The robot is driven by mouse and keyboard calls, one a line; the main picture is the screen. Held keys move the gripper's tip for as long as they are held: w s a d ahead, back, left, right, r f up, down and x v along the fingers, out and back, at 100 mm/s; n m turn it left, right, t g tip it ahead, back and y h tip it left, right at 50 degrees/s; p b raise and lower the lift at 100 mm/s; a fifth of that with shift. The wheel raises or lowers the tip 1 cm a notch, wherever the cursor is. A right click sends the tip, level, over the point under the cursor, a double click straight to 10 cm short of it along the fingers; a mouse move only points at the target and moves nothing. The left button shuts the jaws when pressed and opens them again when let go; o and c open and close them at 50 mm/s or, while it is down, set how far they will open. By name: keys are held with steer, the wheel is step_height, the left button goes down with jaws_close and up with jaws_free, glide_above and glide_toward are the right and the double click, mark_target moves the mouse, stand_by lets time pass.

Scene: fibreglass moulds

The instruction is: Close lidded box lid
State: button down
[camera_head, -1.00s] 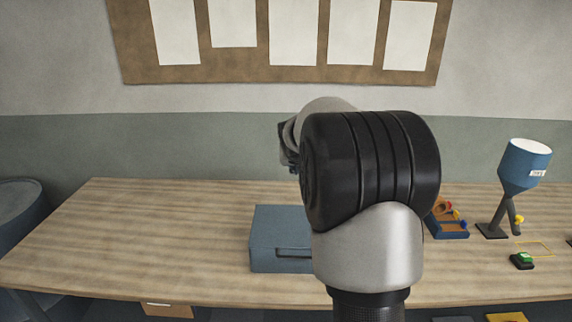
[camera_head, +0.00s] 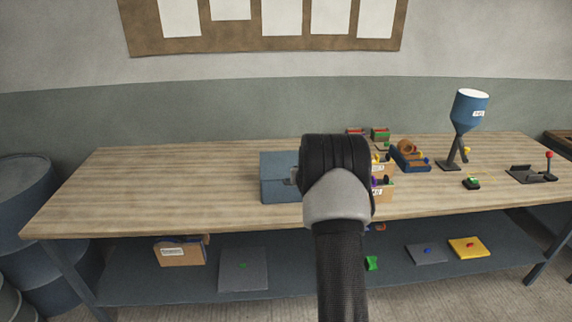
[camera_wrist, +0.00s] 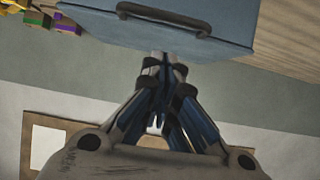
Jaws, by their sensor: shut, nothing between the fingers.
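The blue lidded box (camera_head: 279,190) stands on the workbench, left of my arm, which covers its right part in the head view. Its lid (camera_head: 280,163) looks down flat on the body, though I cannot tell whether it is fully seated. In the wrist view the box (camera_wrist: 170,32) fills the top of the picture, with a dark handle (camera_wrist: 165,17) on its face. My gripper (camera_wrist: 165,62) is shut and empty, its fingertips close to the edge of the box. Whether they touch it is unclear. My arm hides the fingers in the head view.
Right of my arm, several small bins and parts (camera_head: 409,157) crowd the workbench (camera_head: 150,180). A blue hopper (camera_head: 470,108) on a stand is farther right. The bench left of the box is clear. A lower shelf (camera_head: 320,275) holds a box and mats.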

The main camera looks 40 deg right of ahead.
step_height(320, 180, down, 6)
steer(key=b, duration=0.4)
steer(key=shift+s+d+f, duration=0.15)
steer(key=shift+s+f, duration=0.1)
steer(key=shift+r, duration=0.1)
